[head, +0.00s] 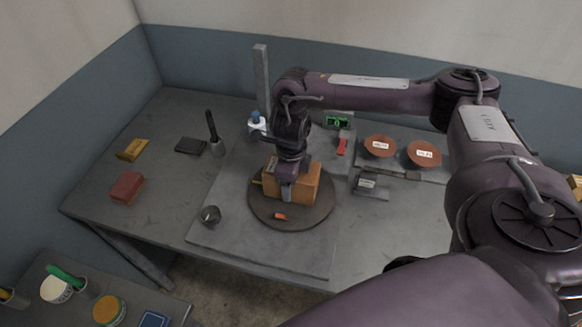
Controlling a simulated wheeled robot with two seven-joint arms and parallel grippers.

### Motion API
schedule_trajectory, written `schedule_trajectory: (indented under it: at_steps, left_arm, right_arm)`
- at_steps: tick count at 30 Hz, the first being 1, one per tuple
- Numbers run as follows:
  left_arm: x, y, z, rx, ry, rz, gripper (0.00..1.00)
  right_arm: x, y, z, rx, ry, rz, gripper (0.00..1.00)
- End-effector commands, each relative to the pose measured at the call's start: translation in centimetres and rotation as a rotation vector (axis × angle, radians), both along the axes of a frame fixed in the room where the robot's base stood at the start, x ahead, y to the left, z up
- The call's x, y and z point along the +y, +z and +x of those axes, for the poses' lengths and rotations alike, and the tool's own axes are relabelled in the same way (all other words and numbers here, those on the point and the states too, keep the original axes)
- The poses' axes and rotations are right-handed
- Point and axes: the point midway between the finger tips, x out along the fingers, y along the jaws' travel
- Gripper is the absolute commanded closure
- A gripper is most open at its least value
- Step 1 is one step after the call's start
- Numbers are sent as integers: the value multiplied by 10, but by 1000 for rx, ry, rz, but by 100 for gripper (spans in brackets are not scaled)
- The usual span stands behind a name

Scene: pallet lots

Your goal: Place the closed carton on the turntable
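The brown carton (307,184) sits on, or just above, the dark round turntable (318,213); I cannot tell if its base touches. Its top is partly hidden by my gripper. My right gripper (287,190) comes down over the carton from above, with one finger showing against the carton's near side. The other finger is hidden, so I cannot tell whether it grips. A small orange piece (280,216) lies on the turntable's near part. My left gripper is not in view.
A grey post (262,80) and a blue-capped bottle (257,123) stand behind. Two reddish bowls (380,146) (424,153) are at the right. A dark knob (210,215) lies left of the turntable. A red block (127,187) is far left. The grey board's front is clear.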

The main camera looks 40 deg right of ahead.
Motion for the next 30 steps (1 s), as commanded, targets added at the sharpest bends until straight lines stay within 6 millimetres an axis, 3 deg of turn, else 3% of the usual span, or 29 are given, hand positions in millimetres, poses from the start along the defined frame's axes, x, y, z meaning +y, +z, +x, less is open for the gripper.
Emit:
schedule_trajectory:
  at_steps: [2,3,8,20,23,30]
  left_arm:
    - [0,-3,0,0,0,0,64]
    - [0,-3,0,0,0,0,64]
    - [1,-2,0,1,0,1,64]
    - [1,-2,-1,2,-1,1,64]
    - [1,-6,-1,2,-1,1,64]
    - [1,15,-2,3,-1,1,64]
  right_arm:
    - [0,-3,0,-1,0,1,66]
    - [0,-3,0,0,0,0,30]
    - [0,-2,0,0,0,0,11]
    - [0,7,1,-3,1,1,11]
    - [0,23,2,-6,2,1,11]
    - [0,76,2,-7,2,-2,11]
